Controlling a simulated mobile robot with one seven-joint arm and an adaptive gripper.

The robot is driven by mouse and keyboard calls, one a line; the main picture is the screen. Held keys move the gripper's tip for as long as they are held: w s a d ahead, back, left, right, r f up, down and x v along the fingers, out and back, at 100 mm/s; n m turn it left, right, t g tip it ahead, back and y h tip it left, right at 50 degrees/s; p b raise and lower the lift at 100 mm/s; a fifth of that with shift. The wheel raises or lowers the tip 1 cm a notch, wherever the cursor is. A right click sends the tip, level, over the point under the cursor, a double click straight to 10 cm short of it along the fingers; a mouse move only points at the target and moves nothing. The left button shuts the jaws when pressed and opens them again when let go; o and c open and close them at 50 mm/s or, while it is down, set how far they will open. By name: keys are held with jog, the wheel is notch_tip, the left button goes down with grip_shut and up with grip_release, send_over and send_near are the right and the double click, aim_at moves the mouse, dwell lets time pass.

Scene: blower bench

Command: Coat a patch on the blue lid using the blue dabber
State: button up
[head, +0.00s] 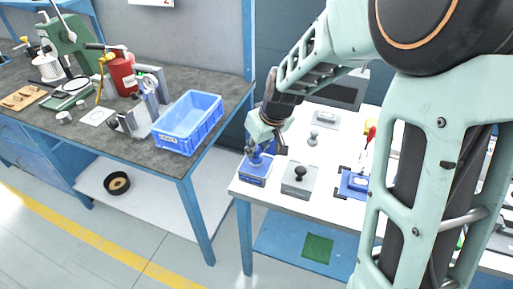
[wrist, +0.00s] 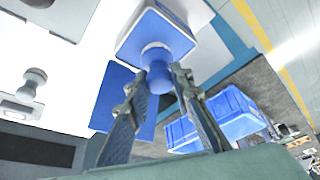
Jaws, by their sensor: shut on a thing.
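The blue dabber (head: 255,156) stands upright at the front left of the white table, on or in a blue block (head: 254,173). In the wrist view its round blue knob (wrist: 159,78) sits between the fingers, above a square blue block with a white rim (wrist: 153,38). My gripper (wrist: 157,76) is shut on the dabber. It reaches down from above in the head view (head: 261,146) and partly hides the dabber. A blue plate (head: 353,183) with black corner pieces and a pale block on it lies to the right; I cannot tell whether this is the lid.
A flat dark blue panel (wrist: 112,98) lies just behind the dabber. A blue crate (head: 188,122) is on the left bench, across a gap.

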jog(key=shift+f+b, duration=0.6)
dwell(1.6)
jog(key=shift+r, duration=0.1)
jog(key=shift+r+p, duration=2.3)
jog(key=shift+r, duration=1.2)
jog(key=s+d+m+p, duration=0.1)
jog(key=d+m+p, duration=0.1)
jog(key=d+p, duration=0.1)
jog(key=s+d+r+m+h+p, duration=0.1)
jog(key=s+d+m+p, duration=0.1)
jog(key=d, duration=0.4)
jog(key=s+d+r+m+h+p, duration=0.1)
jog(key=s+d+m+p, duration=0.1)
jog(key=d+p, duration=0.2)
jog(key=shift+s+d+r+t+p, duration=0.15)
jog(key=shift+d+t+p, duration=0.15)
jog(key=shift+d+p, duration=0.1)
jog(key=shift+s+d+m+h, duration=0.2)
jog(key=shift+d+m+h, duration=0.1)
jog(key=shift+d+m, duration=0.1)
jog(key=shift+d, duration=0.1)
